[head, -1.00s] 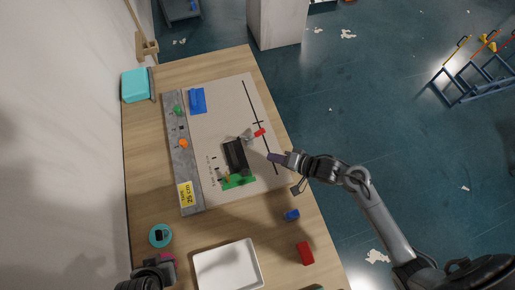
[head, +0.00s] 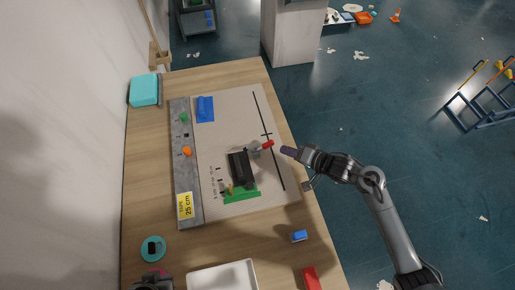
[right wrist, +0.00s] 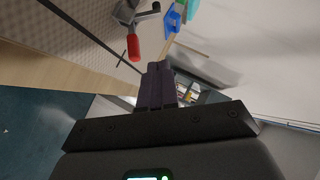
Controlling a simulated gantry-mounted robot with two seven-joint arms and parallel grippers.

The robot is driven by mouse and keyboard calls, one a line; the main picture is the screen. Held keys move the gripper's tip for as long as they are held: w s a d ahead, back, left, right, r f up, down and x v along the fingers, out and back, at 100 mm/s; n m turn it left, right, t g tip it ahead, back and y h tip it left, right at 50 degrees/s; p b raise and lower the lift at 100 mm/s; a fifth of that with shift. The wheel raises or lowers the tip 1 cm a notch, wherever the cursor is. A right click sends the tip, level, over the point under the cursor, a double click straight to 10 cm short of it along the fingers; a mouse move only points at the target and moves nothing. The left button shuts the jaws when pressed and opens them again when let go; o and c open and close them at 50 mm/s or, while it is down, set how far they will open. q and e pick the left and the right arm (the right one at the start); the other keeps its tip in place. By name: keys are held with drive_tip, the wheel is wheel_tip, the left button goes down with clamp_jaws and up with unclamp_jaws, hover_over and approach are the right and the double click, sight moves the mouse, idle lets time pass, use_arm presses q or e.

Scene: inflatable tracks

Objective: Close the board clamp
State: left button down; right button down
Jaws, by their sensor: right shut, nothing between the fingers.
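The board clamp stands on the beige board (head: 225,135), with a dark body (head: 240,168) and a metal arm ending in a red handle (head: 268,144). The handle points right, out over the board; it also shows in the right wrist view (right wrist: 133,47). A green circuit board (head: 243,194) lies at the clamp's near side. My right gripper (head: 285,150) is shut and empty, just right of the handle's tip; its fingers also show in the wrist view (right wrist: 157,83), apart from the handle. A dark part at the bottom left may be my left gripper (head: 152,283); its fingers cannot be made out.
A grey strip (head: 184,160) with green and orange knobs runs along the board's left. A blue block (head: 205,108) sits at its far end. A blue piece (head: 299,236), a red block (head: 311,278) and a white tray (head: 224,278) lie nearer. The table's right edge is close to my right gripper.

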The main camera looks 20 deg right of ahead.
drive_tip(key=x, duration=0.4)
drive_tip(key=s+a+x, duration=0.1)
drive_tip(key=x, duration=0.3)
drive_tip(key=f+x, duration=0.1)
drive_tip(key=x, duration=0.3)
drive_tip(key=shift+s+a+b, duration=0.2)
drive_tip(key=shift+a+b, duration=0.05)
drive_tip(key=shift+b, duration=0.15)
drive_tip(key=shift+a+f, duration=0.25)
drive_tip(key=shift+a, duration=0.15)
